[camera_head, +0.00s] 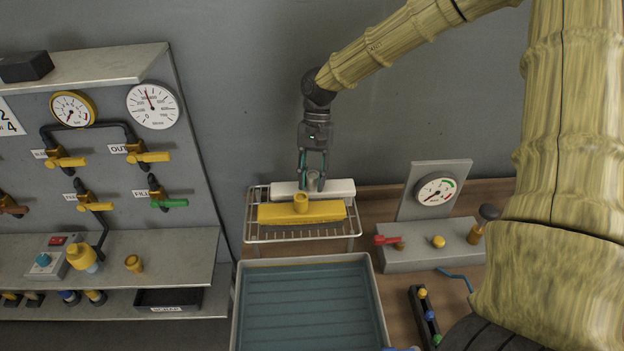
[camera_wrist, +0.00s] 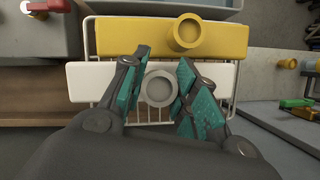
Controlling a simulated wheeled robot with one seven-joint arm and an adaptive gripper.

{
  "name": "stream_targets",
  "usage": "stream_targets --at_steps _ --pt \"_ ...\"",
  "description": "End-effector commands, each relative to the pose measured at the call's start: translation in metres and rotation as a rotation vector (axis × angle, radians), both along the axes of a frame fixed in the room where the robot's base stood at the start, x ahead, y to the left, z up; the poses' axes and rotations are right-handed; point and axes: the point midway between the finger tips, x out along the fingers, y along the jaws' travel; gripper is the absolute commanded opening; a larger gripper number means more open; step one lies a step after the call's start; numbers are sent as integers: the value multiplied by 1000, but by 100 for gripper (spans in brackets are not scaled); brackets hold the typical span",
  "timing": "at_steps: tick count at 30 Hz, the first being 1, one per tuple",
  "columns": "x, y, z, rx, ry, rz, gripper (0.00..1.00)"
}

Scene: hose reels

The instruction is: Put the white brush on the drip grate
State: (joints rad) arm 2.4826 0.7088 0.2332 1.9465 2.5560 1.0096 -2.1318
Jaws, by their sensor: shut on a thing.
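The white brush (camera_head: 340,188) lies lengthwise along the back of the wire drip grate (camera_head: 255,232). In the wrist view the white brush (camera_wrist: 216,80) shows its round grey handle socket between my fingers. My gripper (camera_head: 313,182) reaches down from above, and its teal-padded fingers (camera_wrist: 160,90) are shut on that socket. A yellow brush (camera_head: 325,211) lies parallel, just in front of the white one, on the same grate. The white brush's underside is hidden, so I cannot tell if it rests fully on the wires.
A basin (camera_head: 240,305) with a ribbed blue-green bottom stands in front of the grate. A gauge stand with a red lever (camera_head: 386,240) is to the right. A valve panel with a metal shelf (camera_head: 205,250) is to the left. The wall is close behind.

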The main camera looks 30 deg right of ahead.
Motion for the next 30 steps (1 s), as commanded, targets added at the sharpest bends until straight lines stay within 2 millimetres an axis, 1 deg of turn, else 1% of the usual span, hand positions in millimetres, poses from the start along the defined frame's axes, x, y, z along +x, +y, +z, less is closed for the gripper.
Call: stream_targets --at_steps 3,6,17,18,21,30 --pt "0 0 -10 -1 1 2 0" --pt "1 0 -15 -1 -2 1 0" --pt "0 1 -19 1 -1 1 0" --pt "0 0 -18 1 -1 1 35" --pt "0 0 -18 0 0 1 51" --pt "0 0 -18 0 -1 1 51"
